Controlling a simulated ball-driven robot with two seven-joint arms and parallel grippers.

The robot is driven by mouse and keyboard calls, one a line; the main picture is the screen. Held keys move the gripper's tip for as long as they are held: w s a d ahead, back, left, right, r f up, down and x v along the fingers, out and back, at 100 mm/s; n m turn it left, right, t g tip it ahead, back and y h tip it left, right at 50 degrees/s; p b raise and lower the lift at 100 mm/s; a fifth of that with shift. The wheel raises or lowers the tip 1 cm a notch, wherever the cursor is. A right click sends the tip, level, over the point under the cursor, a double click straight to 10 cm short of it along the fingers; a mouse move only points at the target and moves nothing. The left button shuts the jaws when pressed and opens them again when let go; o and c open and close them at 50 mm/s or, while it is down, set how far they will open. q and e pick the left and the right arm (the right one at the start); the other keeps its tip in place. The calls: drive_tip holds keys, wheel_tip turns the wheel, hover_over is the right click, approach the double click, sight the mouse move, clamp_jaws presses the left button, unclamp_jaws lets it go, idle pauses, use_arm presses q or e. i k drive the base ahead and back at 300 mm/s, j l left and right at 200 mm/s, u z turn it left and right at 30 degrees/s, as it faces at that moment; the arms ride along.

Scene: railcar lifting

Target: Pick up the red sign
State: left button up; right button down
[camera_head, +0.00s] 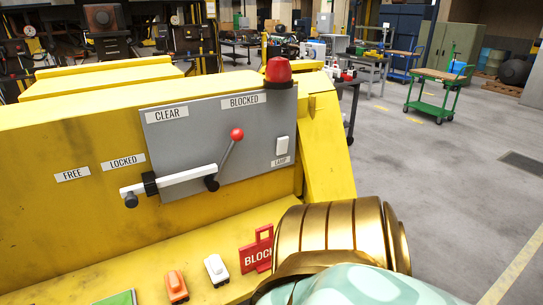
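The red sign (254,254) lies on the yellow ledge at the front of the machine, with a handle-like loop at its top right. No fingers of my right gripper show. My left gripper is out of view.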

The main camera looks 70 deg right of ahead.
sight(257, 256)
drive_tip(key=z, duration=2.3)
